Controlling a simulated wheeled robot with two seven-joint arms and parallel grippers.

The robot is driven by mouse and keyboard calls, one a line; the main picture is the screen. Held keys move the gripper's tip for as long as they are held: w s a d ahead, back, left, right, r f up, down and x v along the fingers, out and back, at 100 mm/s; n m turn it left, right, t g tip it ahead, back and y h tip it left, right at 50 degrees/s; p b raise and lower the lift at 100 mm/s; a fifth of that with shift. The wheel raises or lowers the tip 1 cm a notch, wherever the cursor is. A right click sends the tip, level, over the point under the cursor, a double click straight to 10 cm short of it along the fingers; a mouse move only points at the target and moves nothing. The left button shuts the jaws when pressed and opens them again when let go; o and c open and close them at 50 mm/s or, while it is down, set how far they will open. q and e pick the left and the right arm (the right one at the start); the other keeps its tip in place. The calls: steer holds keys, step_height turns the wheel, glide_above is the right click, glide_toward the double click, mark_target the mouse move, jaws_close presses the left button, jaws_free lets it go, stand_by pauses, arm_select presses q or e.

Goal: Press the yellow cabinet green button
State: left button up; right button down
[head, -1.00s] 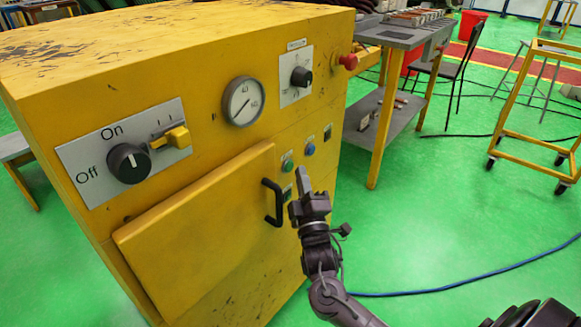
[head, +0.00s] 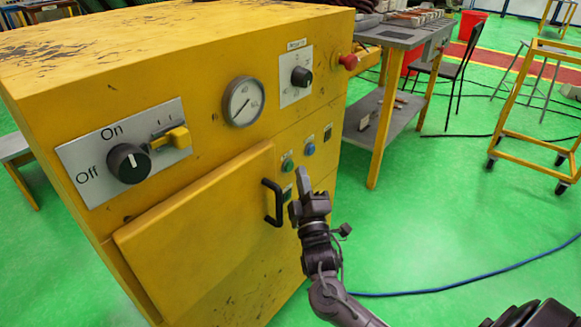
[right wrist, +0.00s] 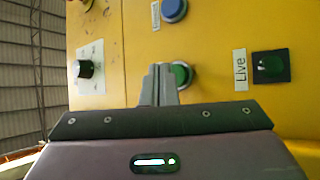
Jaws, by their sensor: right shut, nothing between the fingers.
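The yellow cabinet (head: 190,225) fills the left of the head view. Its green button (head: 288,165) sits on the front face, left of a blue button (head: 310,149). My right gripper (head: 302,172) is shut and empty, its fingertips just beside and below the green button. In the right wrist view, the shut fingers (right wrist: 160,72) point at the panel, and the green button (right wrist: 182,75) shows right behind them, partly hidden. I cannot tell whether the fingertips touch it. My left gripper is not in view.
A black door handle (head: 273,203) sticks out just left of my right gripper. A red knob (head: 349,61) is on the cabinet's right edge. A grey-topped table (head: 395,38) stands behind. Green floor is open to the right, with a blue cable (head: 450,285).

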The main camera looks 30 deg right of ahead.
steer(key=shift+w+a, duration=0.15)
steer(key=shift+w, duration=0.25)
steer(key=shift+w+a, duration=0.15)
steer(key=shift+w, duration=0.2)
stand_by(0.8)
steer(key=shift+s+p, duration=0.15)
steer(key=shift+p, duration=0.25)
steer(key=shift+s+d+p, duration=0.3)
steer(key=shift+s+p, duration=0.1)
steer(key=shift+s, duration=0.2)
